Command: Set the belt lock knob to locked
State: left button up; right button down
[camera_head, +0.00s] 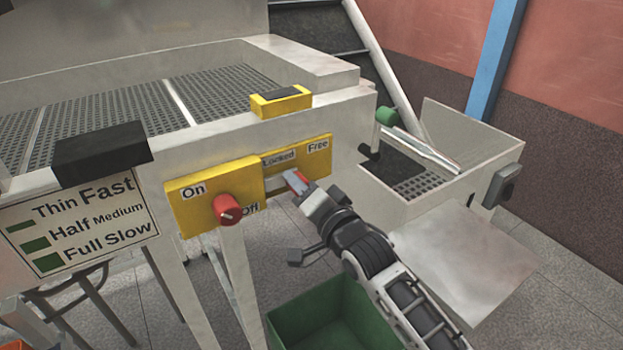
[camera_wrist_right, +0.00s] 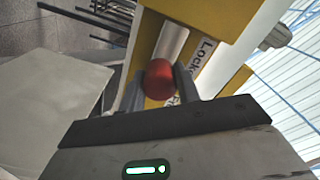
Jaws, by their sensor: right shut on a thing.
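My right gripper (camera_head: 296,182) comes up from the lower right to the yellow lock panel (camera_head: 322,145), which reads "Locked" on the left and "Free" on the right. It is shut on the red belt lock knob (camera_wrist_right: 159,79), which shows between the two fingers in the right wrist view. In the head view the gripper sits just below the "Locked" label, and the fingers mostly cover the knob. Which label the knob points to cannot be told. My left gripper is not in view.
A second red knob (camera_head: 227,208) on the yellow On/Off panel (camera_head: 190,215) is close to the left of the gripper. A yellow block (camera_head: 281,102) sits on the machine's edge above. A green bin (camera_head: 330,318) is below. A metal hopper (camera_head: 480,135) stands to the right.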

jog(key=shift+s+a, duration=0.15)
jog(key=shift+a, duration=0.05)
jog(key=c, duration=1)
grip_release()
jog(key=shift+d, duration=0.1)
jog(key=shift+s+d, duration=0.15)
jog(key=shift+s, duration=0.1)
jog(key=b+v, duration=0.1)
jog(key=v, duration=1.4)
jog(key=shift+s+d, duration=0.1)
jog(key=s+d+f+n+g+h, duration=0.1)
jog(key=s+d+f+n+h, duration=0.1)
jog(key=f, duration=0.5)
jog(key=s+d+f+n+g+h, duration=0.2)
jog(key=s+d+f+n, duration=0.1)
jog(key=s+f, duration=0.4)
jog(key=s+d+f+n+g+h, duration=0.1)
jog(key=s+d+f, duration=0.3)
jog(key=f, duration=0.4)
jog(key=shift+s+d+f+n+g+h, duration=0.1)
jog(key=shift+f+n+g+h, duration=0.05)
jog(key=shift+n+h, duration=0.25)
jog(key=shift+s+d+f+n+g+h, duration=0.15)
jog(key=shift+n+h, duration=0.15)
jog(key=shift+h, duration=0.2)
